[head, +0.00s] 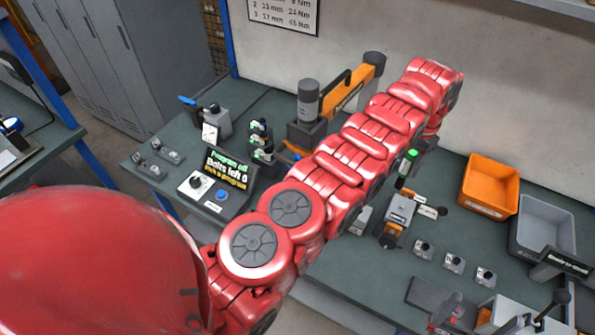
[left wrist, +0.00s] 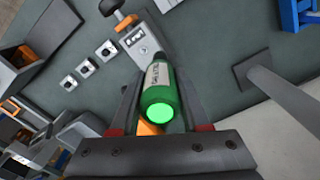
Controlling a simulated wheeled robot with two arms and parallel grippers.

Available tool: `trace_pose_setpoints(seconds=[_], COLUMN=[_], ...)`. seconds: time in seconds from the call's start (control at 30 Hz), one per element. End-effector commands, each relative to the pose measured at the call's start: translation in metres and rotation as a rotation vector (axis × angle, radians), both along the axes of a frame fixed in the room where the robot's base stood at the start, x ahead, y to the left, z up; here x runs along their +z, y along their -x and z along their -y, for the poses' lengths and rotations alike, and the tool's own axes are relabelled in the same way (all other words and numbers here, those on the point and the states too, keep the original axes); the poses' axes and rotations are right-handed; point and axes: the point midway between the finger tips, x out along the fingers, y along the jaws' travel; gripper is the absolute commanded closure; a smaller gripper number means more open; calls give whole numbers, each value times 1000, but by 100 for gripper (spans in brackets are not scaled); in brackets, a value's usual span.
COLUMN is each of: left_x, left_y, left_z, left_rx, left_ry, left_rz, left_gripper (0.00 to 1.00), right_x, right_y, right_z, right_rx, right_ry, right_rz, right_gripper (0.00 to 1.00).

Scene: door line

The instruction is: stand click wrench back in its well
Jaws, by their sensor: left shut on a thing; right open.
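The click wrench shows as a green, labelled handle with a bright green end cap (left wrist: 160,105) in the left wrist view, and its green top shows in the head view (head: 407,165). My left gripper (left wrist: 158,98) is shut on it, with a dark finger on each side. In the head view my red arm partly hides that gripper. A grey block with a label (head: 399,208) stands on the bench close by the wrench; it also shows in the left wrist view (left wrist: 140,42).
Several small knobbed blocks (head: 453,262) stand right of the grey block. An orange bin (head: 490,187) and a grey bin (head: 547,225) are further right. A display console (head: 222,180) and an orange-armed tool (head: 345,95) stand to the left and behind my arm.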

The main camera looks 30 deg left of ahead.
Motion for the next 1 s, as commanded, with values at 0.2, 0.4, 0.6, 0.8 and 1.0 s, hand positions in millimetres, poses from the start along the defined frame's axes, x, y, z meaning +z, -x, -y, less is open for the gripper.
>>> trace_pose_setpoints(seconds=[0.2,0.4,0.6,0.8,1.0], left_x=[3,3,4,6,7], left_y=[-1,-2,-4,-4,-4], left_z=[-4,-7,-13,-17,-22], left_rx=[11,25,43,56,72], left_ry=[-2,1,-1,0,-2], left_rz=[1,3,3,6,-2], left_gripper=[100,100,100,100,100], right_x=[-1,-3,-5,-6,-8], right_y=[0,0,0,0,0], right_z=[0,0,0,0,0], right_rx=[0,0,0,0,0], right_ry=[0,0,0,0,0], right_rz=[0,0,0,0,0], right_gripper=[1,1,1,1,1])
